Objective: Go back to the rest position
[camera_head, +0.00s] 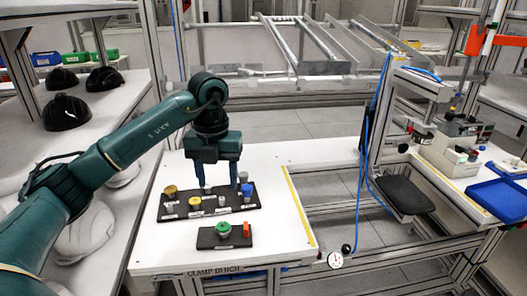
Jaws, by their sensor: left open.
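My left arm comes in from the left and its gripper (221,186) points down over the white clamp bench (282,243). The two blue fingers are apart, with nothing seen held between them. They are just above or beside the far edge of a black tray (183,214) holding several small parts with yellow, metal and blue tops. Whether the fingers touch a part cannot be told. A smaller black plate (205,241) in front carries a green-topped part (223,229) and an orange part (247,230). My right gripper is not in view.
Black helmet shells (66,111) sit on the left shelf, and white shells (85,232) lie partly behind my arm. A metal frame with a blue hose (363,170) stands right of the bench. A blue tray (500,198) is at far right. The bench's right part is clear.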

